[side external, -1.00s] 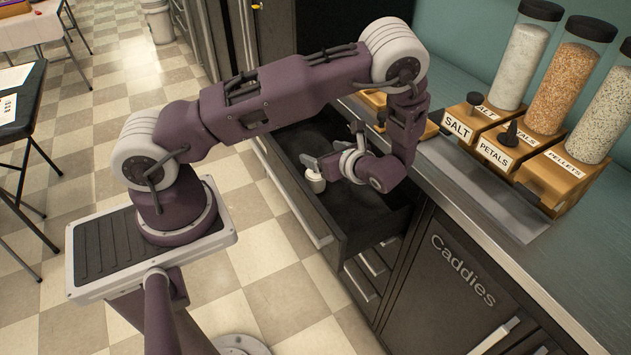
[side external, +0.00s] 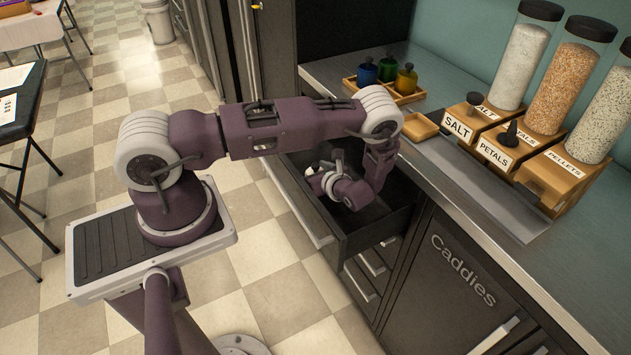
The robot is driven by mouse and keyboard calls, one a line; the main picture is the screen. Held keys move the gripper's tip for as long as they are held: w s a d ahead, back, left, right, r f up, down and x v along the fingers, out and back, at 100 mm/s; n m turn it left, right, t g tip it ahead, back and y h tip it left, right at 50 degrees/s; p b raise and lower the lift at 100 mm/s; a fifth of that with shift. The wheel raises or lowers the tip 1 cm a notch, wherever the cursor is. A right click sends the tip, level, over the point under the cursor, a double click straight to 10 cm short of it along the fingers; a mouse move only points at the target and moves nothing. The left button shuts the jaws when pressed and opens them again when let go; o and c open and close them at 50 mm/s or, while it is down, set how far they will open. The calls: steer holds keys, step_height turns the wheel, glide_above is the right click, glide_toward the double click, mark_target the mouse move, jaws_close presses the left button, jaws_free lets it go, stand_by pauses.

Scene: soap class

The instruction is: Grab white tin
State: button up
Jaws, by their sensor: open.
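My gripper (side external: 318,170) is low inside the open dark drawer (side external: 377,229), with its wrist tilted over the drawer's inside. It is open; its fingers are partly hidden by my own wrist. A small pale shape shows at the drawer's left side, right beside the fingers. It looks like the white tin (side external: 313,182), but it is mostly hidden, and I cannot tell whether it is between the fingers.
The counter (side external: 445,190) above the drawer holds a wooden tray with blue, green and yellow jars (side external: 387,73). A small empty wooden tray (side external: 420,127) is nearer. Labelled dispensers (side external: 540,110) stand at right. Drawer walls surround my gripper.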

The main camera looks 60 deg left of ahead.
steer(key=c, duration=1.7)
